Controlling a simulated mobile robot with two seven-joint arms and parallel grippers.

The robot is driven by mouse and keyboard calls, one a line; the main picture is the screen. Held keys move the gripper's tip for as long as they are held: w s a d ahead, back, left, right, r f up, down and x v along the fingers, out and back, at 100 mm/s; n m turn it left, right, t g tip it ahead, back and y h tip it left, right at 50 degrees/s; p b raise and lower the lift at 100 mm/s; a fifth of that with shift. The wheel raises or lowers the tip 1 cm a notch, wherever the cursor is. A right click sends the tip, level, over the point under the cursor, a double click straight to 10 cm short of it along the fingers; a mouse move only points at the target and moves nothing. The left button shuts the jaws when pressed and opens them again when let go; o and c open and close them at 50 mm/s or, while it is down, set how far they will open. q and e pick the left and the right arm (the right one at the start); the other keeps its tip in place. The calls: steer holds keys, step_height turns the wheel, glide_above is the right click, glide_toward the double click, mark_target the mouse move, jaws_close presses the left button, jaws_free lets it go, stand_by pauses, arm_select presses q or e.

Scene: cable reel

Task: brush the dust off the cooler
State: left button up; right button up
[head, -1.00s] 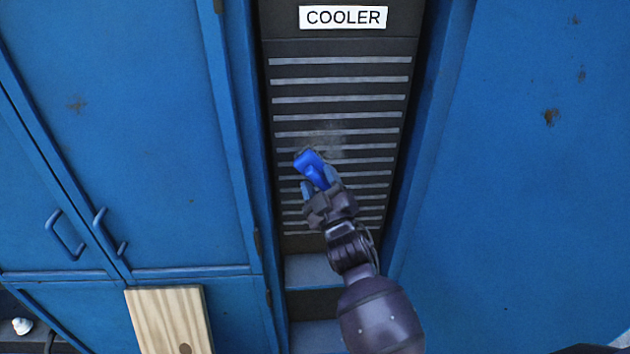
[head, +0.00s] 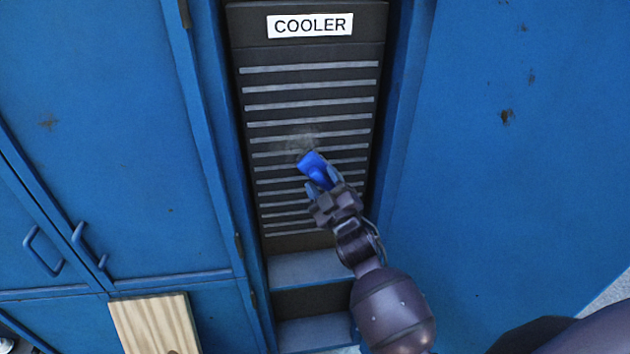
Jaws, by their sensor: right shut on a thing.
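The cooler (head: 310,52) is a tall dark panel with light horizontal slats and a white label reading COOLER. A faint greyish dust patch (head: 303,141) shows on its middle slats. My right gripper (head: 322,187) is shut on a blue brush (head: 314,168) and holds it in front of the slats, just below the dust patch. The brush's bristles are hidden, and I cannot tell whether it touches the panel. My left gripper is not in view.
Blue cabinet doors with handles (head: 42,250) stand on the left, and a plain blue panel (head: 510,180) stands on the right. A wooden board (head: 155,322) is at the lower left. Grey ledges (head: 308,268) lie below the slats.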

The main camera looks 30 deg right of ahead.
mark_target(308, 175)
steer(key=shift+s+d+p, duration=0.9)
steer(key=shift+d, duration=2.4)
steer(key=shift+w+a+r+p, duration=0.2)
steer(key=shift+a+r+p, duration=0.2)
steer(key=shift+a, duration=0.3)
steer(key=shift+w+a+r+p, duration=0.25)
steer(key=shift+a+r, duration=0.15)
steer(key=shift+a, duration=0.25)
steer(key=shift+w+a+r+p, duration=0.15)
steer(key=shift+a+r+p, duration=0.25)
steer(key=shift+a, duration=0.3)
steer(key=shift+w+a, duration=0.2)
steer(key=shift+a, duration=0.45)
steer(key=shift+w+a, duration=0.15)
steer(key=shift+a, duration=0.45)
steer(key=shift+w+a+b, duration=0.2)
steer(key=shift+w+a, duration=0.05)
steer(key=shift+a, duration=0.55)
steer(key=shift+w+a+b, duration=0.15)
steer(key=shift+w+a, duration=0.1)
steer(key=shift+a, duration=0.55)
